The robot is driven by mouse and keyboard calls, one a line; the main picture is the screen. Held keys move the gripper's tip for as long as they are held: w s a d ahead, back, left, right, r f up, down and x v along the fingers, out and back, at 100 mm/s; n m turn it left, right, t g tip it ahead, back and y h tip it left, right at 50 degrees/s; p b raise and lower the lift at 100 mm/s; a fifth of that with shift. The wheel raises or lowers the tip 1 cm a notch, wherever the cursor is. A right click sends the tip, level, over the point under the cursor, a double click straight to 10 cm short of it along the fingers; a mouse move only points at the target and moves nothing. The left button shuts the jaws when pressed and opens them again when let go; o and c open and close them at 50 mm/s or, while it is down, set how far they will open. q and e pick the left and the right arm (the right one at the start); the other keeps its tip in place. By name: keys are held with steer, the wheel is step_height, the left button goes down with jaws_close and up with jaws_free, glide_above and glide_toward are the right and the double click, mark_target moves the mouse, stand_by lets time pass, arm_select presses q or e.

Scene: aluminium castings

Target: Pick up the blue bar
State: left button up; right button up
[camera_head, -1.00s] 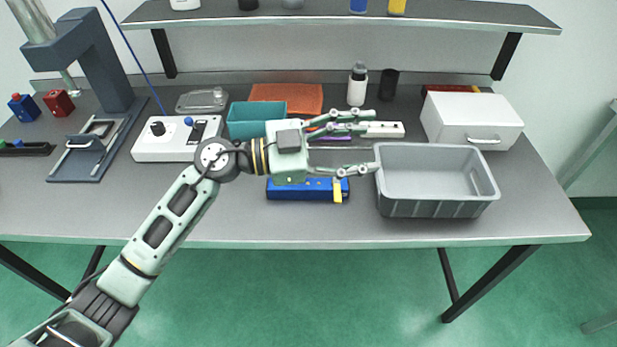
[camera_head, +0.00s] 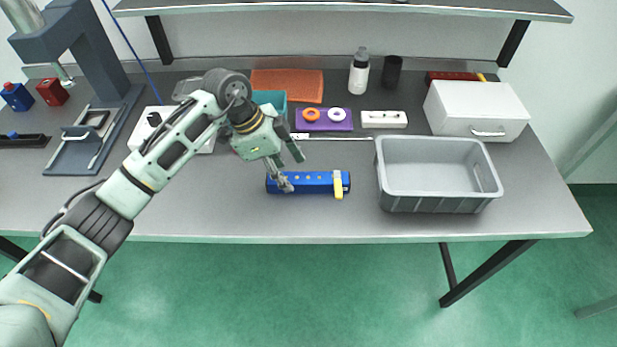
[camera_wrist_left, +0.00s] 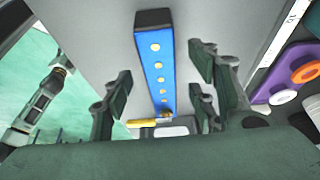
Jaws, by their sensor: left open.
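The blue bar (camera_head: 313,182) lies flat near the front of the table, left of the grey bin, with a row of light dots on top and a yellow piece (camera_head: 338,184) across its right end. My left gripper (camera_head: 288,171) points down at the bar's left part and overlaps it in the head view. In the left wrist view the blue bar (camera_wrist_left: 159,70) shows between the two open fingers (camera_wrist_left: 160,85). The fingers look apart from its sides, and nothing is held.
The grey bin (camera_head: 440,205) stands right of the bar. Behind are a purple block (camera_head: 341,126) with orange and white rings, a white block (camera_head: 384,119), a teal container (camera_head: 268,98) and a white box (camera_head: 475,110). The table front between bar and bin is clear.

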arm_select(q)
steer(key=shift+x, duration=1.05)
steer(key=c, duration=1.3)
steer(key=shift+o, duration=0.2)
step_height(320, 180, up, 9)
steer(key=shift+f+b, duration=0.1)
steer(key=shift+b, duration=0.95)
steer(key=shift+r, duration=0.65)
steer(key=o, duration=0.7)
steer(key=shift+c, duration=0.2)
jaws_close()
steer(key=shift+f+b, duration=2.2)
steer(key=shift+f, duration=2.75)
